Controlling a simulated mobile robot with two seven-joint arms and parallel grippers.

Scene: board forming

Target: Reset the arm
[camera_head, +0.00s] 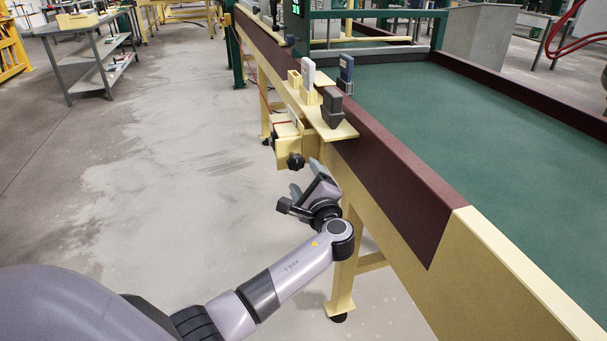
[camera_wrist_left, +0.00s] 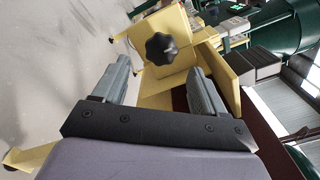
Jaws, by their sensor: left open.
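My left arm (camera_head: 290,271) reaches in from the lower left of the head view. My left gripper (camera_head: 304,180) is beside the yellow side of the machine frame, below a small shelf. In the left wrist view the two grey fingers of the left gripper (camera_wrist_left: 155,82) stand wide apart with nothing between them. A black star knob (camera_wrist_left: 160,48) on a yellow bracket (camera_wrist_left: 180,75) lies ahead of the fingers, apart from them. The knob also shows in the head view (camera_head: 295,160) just above the gripper. My right gripper is in neither view.
A long machine with a green bed (camera_head: 450,110) and dark red rail (camera_head: 390,165) fills the right. A yellow shelf (camera_head: 337,131) carries small grey and white devices. A grey cart (camera_head: 92,55) stands at the back left. The floor (camera_head: 150,170) left of the machine is clear.

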